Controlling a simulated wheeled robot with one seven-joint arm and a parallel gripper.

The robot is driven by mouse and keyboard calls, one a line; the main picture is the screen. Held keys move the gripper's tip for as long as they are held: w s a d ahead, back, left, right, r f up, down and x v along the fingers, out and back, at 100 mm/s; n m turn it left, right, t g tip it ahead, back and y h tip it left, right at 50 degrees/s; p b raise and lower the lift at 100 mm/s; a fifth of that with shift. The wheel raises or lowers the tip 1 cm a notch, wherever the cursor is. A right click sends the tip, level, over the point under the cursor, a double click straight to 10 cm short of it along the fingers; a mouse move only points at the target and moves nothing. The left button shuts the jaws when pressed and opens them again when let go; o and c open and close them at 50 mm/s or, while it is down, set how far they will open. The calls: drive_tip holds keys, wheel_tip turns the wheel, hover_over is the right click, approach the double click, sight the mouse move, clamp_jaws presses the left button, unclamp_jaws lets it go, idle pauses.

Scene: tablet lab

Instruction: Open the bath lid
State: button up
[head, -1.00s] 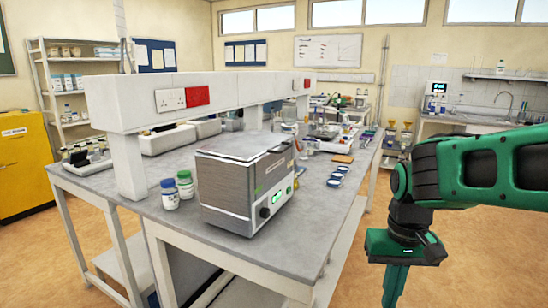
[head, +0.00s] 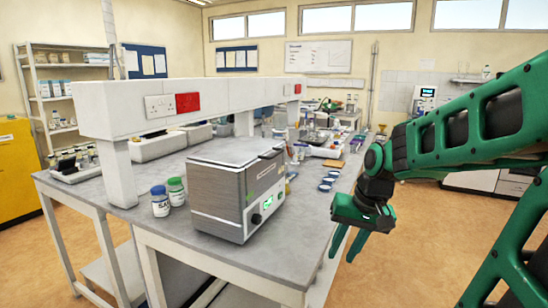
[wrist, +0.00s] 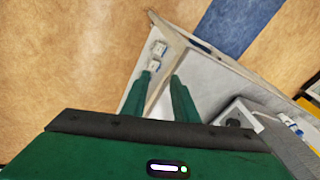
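My gripper (head: 347,250) is to the right of the bath, beyond the bench's right edge and lower than the lid. Its two green fingers are apart with nothing seen between them. The fingers also show in the wrist view (wrist: 163,76), pointing away over the floor and bench edge. A grey box at that view's right may be the bath, but I cannot tell.
A blue-capped bottle (head: 160,202) and a green-capped bottle (head: 176,191) stand left of the bath. A white shelf beam with sockets (head: 190,105) runs behind it. Small blue-rimmed dishes (head: 325,186) lie to its right. Floor right of the bench is open.

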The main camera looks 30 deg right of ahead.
drive_tip(key=w+r+t+y, duration=0.2)
drive_tip(key=w+r, duration=0.1)
drive_tip(key=w, duration=0.7)
drive_tip(key=m+t+y, duration=0.4)
drive_tip(key=t+y, duration=0.3)
approach(278, 154)
drive_tip(key=x, duration=1)
drive_tip(key=shift+w+a+f, duration=0.1)
drive_tip(key=shift+w, duration=0.25)
clamp_jaws()
drive_tip(key=shift+f, duration=0.15)
